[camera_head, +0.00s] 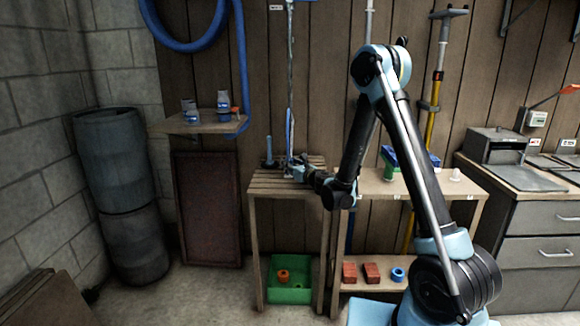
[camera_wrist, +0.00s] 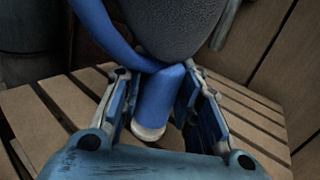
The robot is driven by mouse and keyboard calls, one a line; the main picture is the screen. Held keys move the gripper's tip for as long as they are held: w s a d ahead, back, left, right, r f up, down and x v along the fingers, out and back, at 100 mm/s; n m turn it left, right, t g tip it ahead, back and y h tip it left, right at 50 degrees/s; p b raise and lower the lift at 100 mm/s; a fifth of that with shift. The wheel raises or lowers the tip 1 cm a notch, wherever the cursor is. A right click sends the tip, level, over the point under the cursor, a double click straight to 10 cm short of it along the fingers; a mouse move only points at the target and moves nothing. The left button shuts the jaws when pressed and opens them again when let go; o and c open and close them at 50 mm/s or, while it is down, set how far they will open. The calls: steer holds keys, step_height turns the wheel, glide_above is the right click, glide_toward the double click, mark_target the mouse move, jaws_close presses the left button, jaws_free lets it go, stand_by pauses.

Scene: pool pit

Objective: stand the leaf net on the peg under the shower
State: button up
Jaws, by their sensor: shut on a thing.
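The leaf net shows large in the wrist view, with a blue handle (camera_wrist: 158,100), a pale rim at the handle's end, a blue frame and dark mesh (camera_wrist: 185,25). My gripper (camera_wrist: 155,112) is shut on the handle, one finger on each side. In the head view my gripper (camera_head: 293,170) is just above the slatted stand, and the net (camera_head: 289,130) is a thin upright blue shape over it. A grey-blue peg (camera_head: 268,150) on a round base stands on the slatted stand (camera_head: 262,184), left of my gripper and apart from the net. Whether the handle's end touches the slats is unclear.
A thin shower pipe (camera_head: 290,60) runs down the wall behind the net. A shelf with jars (camera_head: 188,117) is at left. A workbench (camera_head: 440,188) with a blue-green tool adjoins at right. A green crate (camera_head: 288,293) is below the stand.

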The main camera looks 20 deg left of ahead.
steer(key=shift+f, duration=0.4)
stand_by(0.6)
steer(key=o, duration=1.3)
steer(key=o, duration=0.5)
steer(key=shift+c, duration=0.2)
